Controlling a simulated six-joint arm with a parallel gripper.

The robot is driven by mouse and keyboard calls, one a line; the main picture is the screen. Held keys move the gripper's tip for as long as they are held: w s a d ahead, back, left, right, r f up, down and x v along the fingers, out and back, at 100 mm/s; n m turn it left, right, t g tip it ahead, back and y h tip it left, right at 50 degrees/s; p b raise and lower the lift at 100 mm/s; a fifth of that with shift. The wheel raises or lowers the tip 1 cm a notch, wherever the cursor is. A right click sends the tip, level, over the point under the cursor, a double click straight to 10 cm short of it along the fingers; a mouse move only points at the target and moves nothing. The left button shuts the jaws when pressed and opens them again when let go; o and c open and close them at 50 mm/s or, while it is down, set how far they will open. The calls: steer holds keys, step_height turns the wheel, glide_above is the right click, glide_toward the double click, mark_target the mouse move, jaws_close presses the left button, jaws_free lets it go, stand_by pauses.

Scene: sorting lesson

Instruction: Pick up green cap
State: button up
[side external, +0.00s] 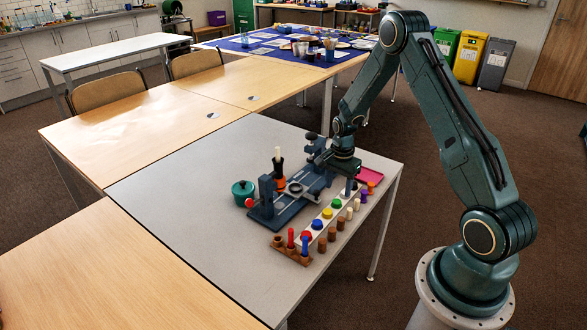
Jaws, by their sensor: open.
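The green cap (337,203) is a small round piece in a row of coloured caps on a pale strip (299,240) on the grey table. It lies beyond the yellow cap (327,212) in the row. My gripper (349,189) is open and points down over the far end of the strip, just past the green cap and to its upper right. The fingers are small and partly dark against the arm. I cannot tell their exact height or whether anything lies between them.
Blue (317,224) and red caps share the strip. Several short pegs stand along its right side. A wooden rack (291,252) stands at the near end, a dark blue fixture (279,211) to the left, a pink tray (370,175) behind. The table's left front (205,220) is clear.

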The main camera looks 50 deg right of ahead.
mark_target(337, 201)
steer(key=shift+f, duration=2.6)
steer(key=c, duration=1.1)
